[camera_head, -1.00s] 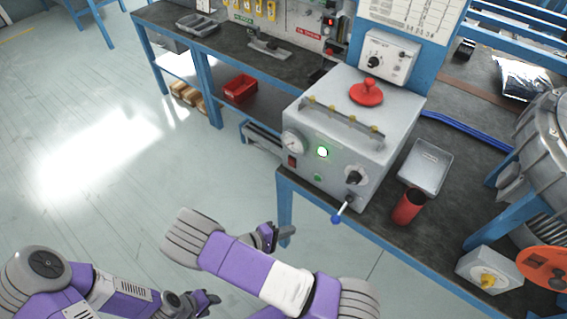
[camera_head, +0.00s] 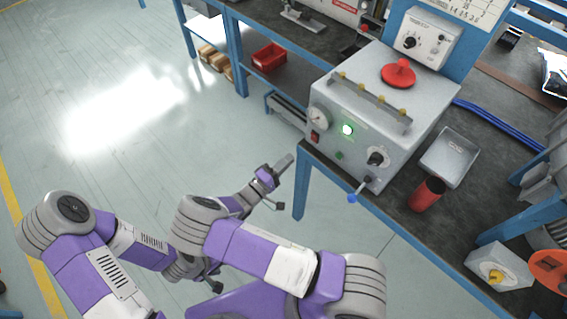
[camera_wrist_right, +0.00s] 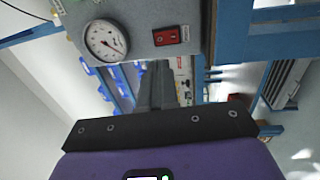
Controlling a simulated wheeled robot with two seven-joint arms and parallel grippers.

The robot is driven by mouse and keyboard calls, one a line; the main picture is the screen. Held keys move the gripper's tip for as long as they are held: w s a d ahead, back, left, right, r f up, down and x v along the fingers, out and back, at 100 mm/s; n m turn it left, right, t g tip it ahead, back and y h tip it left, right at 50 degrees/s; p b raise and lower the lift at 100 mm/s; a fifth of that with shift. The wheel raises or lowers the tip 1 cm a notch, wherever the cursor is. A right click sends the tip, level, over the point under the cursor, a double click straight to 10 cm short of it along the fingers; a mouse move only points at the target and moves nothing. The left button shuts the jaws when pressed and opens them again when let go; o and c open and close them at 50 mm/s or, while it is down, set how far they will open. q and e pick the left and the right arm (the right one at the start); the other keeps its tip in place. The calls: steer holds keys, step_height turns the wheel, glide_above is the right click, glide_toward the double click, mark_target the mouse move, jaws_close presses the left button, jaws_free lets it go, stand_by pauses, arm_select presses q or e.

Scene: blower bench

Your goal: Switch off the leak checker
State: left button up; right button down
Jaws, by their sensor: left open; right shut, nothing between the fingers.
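The leak checker (camera_head: 372,105) is a grey box on the bench with a round gauge (camera_head: 318,117), a lit green lamp (camera_head: 347,130), a black knob (camera_head: 378,157) and a red rocker switch (camera_head: 315,136) on its front. The gauge (camera_wrist_right: 106,40) and red switch (camera_wrist_right: 171,36) also show in the right wrist view. My right gripper (camera_head: 287,161) is shut and empty, in front of the checker, lower left of the switch and apart from it. Its fingers (camera_wrist_right: 162,85) point up toward the panel in the wrist view. My left gripper (camera_head: 217,272) is open and empty, low over the floor.
A blue-tipped lever (camera_head: 353,197) sticks out below the knob. The blue bench leg (camera_head: 303,187) is close to my right gripper. The floor at left is clear.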

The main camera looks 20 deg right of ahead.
mark_target(313, 136)
arm_select(q)
steer(key=shift+f+b, duration=0.5)
arm_select(e)
steer(key=x, duration=1)
steer(key=shift+a, duration=0.1)
